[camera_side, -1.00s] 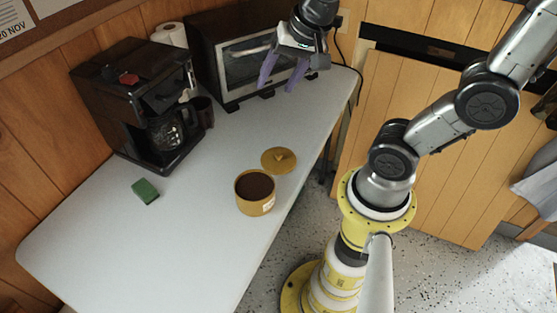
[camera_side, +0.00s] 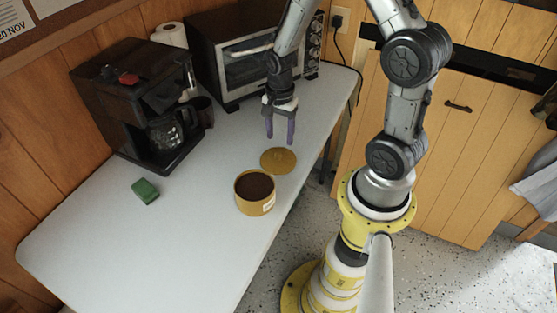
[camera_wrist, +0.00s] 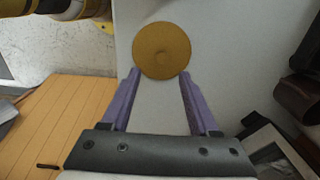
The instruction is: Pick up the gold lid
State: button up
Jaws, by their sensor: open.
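The gold lid (camera_side: 278,161) lies flat on the white table, just behind the open gold canister (camera_side: 255,193), which is filled with something dark brown. My gripper (camera_side: 280,138) points down above the table, over the far side of the lid. Its purple fingers are apart with nothing between them; they also show in the wrist view (camera_wrist: 158,76). The lid appears apart from the fingers.
A toaster oven (camera_side: 245,60) stands behind my gripper. A green sponge (camera_side: 145,190) lies at the left. The table's front left (camera_side: 130,250) is clear.

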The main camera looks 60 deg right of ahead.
aim_at(279, 154)
jog(key=shift+w+a+f, duration=0.1)
jog(key=shift+f, duration=1.65)
jog(key=shift+a+f, duration=0.1)
jog(key=shift+f, duration=1.65)
grip_shut()
